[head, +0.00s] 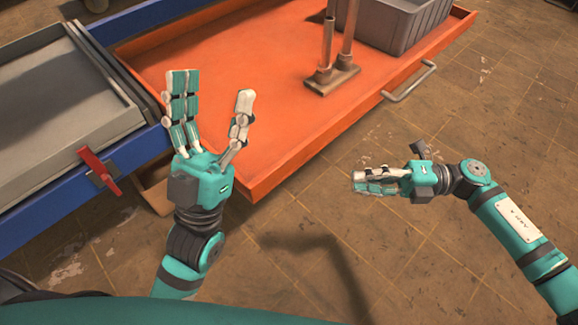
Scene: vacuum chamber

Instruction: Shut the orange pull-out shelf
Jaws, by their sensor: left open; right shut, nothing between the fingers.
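The orange pull-out shelf (290,115) is pulled out and spans the upper middle of the head view. A metal handle (410,82) sits on its front edge at the right. My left gripper (215,88) is open and empty, its fingers spread in front of the shelf's near left part; I cannot tell whether it touches the shelf. My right gripper (360,182) is shut and empty. It is in front of the shelf's front edge, over the floor, below and left of the handle in the picture.
A grey bin (400,25) and a metal post on a foot (332,80) stand on the shelf. At the left is a blue frame (140,150) with a grey tray (60,100) and a red lever (98,165). The tiled floor (480,130) is free at right.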

